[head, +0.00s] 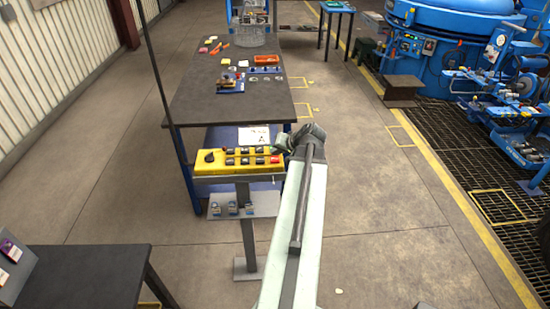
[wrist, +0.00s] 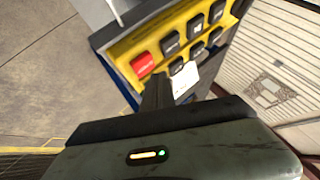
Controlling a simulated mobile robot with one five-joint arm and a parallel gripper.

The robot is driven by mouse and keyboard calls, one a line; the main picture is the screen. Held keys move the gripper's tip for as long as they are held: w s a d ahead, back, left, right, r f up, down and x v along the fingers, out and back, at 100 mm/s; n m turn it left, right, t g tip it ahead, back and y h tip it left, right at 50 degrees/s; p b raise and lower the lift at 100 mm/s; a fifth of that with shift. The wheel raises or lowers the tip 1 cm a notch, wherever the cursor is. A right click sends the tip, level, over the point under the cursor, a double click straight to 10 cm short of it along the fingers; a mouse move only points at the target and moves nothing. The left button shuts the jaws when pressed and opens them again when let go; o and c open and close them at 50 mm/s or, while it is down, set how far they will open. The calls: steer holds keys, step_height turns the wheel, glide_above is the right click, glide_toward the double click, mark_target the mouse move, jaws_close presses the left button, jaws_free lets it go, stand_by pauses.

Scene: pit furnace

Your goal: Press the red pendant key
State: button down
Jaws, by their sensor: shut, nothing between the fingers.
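The yellow pendant box (head: 213,168) is mounted on a grey post. Its face has a black knob (head: 209,157) at the left and rows of black keys. The red key (head: 275,160) is at the right end of the near row. In the wrist view the red key (wrist: 143,64) is large and uncovered. My gripper (head: 281,144) is at the right end of the box, just beyond the red key. In the wrist view my shut fingers (wrist: 158,86) are beside the red key, not over it. I cannot tell whether they touch the panel.
A shelf (head: 262,204) with small items is on the post below the box. A long dark table (head: 190,95) with parts stands behind it. A dark table (head: 75,275) is at the lower left. Open floor (head: 375,210) lies to the right, before the grating.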

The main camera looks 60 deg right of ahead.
mark_target(276, 160)
step_height(276, 160, up, 5)
steer(key=p, duration=0.4)
steer(key=shift+f, duration=0.15)
